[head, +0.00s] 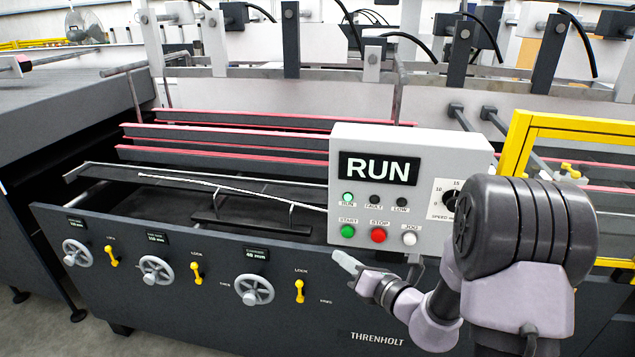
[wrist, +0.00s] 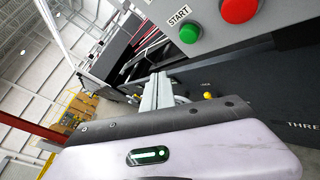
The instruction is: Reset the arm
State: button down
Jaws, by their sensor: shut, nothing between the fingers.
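My gripper (head: 346,263) is in front of the folder gluer (head: 375,310), just below the control box (head: 412,152). Its fingers are together and empty, pointing left and up in the head view. In the wrist view the closed fingers (wrist: 157,92) stand below the green START button (wrist: 189,33), apart from it. The box display (head: 378,169) reads RUN and the green RUN lamp (head: 347,199) is lit. The START button (head: 347,231), red STOP button (head: 379,235) and white JOG button (head: 409,238) sit in a row. My arm hides part of the speed dial (head: 450,200).
Several handwheels (head: 254,290) and yellow lock levers (head: 299,291) line the front panel left of my gripper. A yellow guard frame (head: 519,150) stands right of the control box. Red-edged rails (head: 230,137) run behind the panel. Open floor (head: 45,330) shows at lower left.

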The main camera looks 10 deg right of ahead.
jog(key=s+a+r+n+g+y, duration=0.2)
jog(key=s+a+r+n+g, duration=0.3)
jog(key=s+a+n, duration=0.25)
jog(key=s+a+r+n+g+y, duration=0.2)
jog(key=s+a+r+n+g, duration=0.25)
jog(key=s+a+n, duration=0.35)
jog(key=s+d+n+g+h, duration=0.2)
jog(key=s+d+n+h, duration=0.25)
jog(key=s+n, duration=0.7)
jog(key=s+d+r+n+t+h, duration=0.1)
jog(key=s+d+n+t+h, duration=0.2)
jog(key=d+n+h, duration=0.2)
jog(key=d+n, duration=0.1)
jog(key=d, duration=0.1)
jog(key=shift+s+d, duration=0.35)
jog(key=shift+s, duration=0.05)
jog(key=shift+r+h, duration=0.1)
jog(key=shift+h, duration=0.15)
